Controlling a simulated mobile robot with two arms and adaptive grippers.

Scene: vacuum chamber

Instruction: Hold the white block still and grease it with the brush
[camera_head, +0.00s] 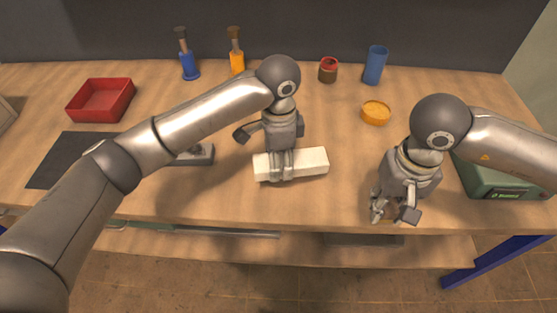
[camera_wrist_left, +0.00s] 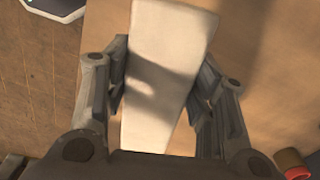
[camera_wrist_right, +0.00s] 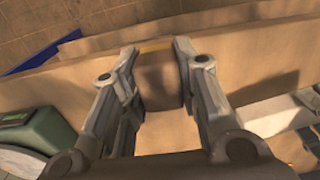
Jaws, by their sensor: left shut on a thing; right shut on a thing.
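The white block (camera_head: 312,162) lies flat on the workbench in the middle of the head view. My left gripper (camera_head: 283,170) is shut across it from above. In the left wrist view the block (camera_wrist_left: 168,50) runs between the two fingers. My right gripper (camera_head: 390,212) is low near the bench's front edge, right of the block and apart from it. It is shut on a brown piece (camera_wrist_right: 160,82), which looks like the brush and is mostly hidden by the fingers. The block (camera_wrist_right: 275,114) also shows at the right of the right wrist view.
An orange round dish (camera_head: 376,112), a red-lidded jar (camera_head: 328,70) and a blue cup (camera_head: 375,65) stand behind. Blue (camera_head: 188,62) and orange (camera_head: 236,58) bottles stand at the back. A red tray (camera_head: 101,100) is left, a green device (camera_head: 497,181) right. Bench between block and right gripper is clear.

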